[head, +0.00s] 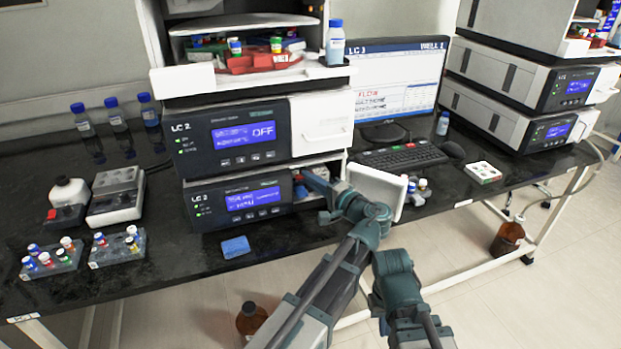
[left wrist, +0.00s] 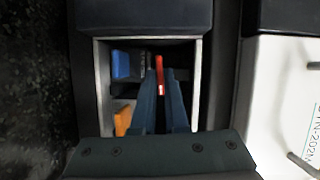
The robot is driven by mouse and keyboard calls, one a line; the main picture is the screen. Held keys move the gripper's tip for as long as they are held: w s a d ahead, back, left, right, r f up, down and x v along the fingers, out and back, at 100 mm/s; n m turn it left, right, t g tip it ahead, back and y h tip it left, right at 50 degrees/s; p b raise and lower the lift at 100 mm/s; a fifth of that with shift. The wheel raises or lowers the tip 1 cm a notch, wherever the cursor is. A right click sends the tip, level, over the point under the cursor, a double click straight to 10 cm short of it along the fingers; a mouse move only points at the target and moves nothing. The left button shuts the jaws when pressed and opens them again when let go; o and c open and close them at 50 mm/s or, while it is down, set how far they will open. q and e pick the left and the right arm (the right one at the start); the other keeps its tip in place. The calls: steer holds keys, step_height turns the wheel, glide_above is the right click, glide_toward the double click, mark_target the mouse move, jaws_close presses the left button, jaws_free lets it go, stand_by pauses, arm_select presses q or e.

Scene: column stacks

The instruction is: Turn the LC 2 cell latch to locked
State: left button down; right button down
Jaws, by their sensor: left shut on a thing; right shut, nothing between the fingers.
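The LC 2 stack (head: 236,134) has an open compartment at the right of its lower module (head: 237,201). In the left wrist view, the cell compartment (left wrist: 101,75) holds a narrow red lever (left wrist: 160,75), which looks like the cell latch. My left gripper (head: 312,183) reaches into this compartment; in the left wrist view its fingers (left wrist: 163,88) are shut on the red latch. The fingers hide part of the latch, and I cannot read whether it is locked. My right gripper (head: 392,264) is shut and empty, in front of the bench; its fingertips are hard to make out.
A white door panel (head: 377,188) stands open right of the compartment, close to my left wrist. A blue block (left wrist: 121,64) and an orange piece (left wrist: 123,120) sit inside. A blue sponge (head: 236,247) lies in front. Small vials (head: 422,186) stand right of the door.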

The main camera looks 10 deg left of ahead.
arm_select(q)
steer(key=n+h+p, duration=0.1)
steer(key=n+p, duration=0.1)
steer(key=n, duration=0.1)
steer(key=n+h+p, duration=0.2)
steer(key=n+p, duration=0.1)
steer(key=n+h+p, duration=0.2)
steer(key=n, duration=0.2)
steer(key=shift+s+a+r+p, duration=0.3)
steer(key=shift+r, duration=0.1)
steer(key=shift+n+t+h, duration=0.6)
steer(key=shift+n+h, duration=0.4)
steer(key=shift+n, duration=0.2)
steer(key=c, duration=0.9)
jaws_free()
steer(key=shift+c, duration=0.2)
steer(key=shift+r+p, duration=0.1)
steer(key=shift+p, duration=0.25)
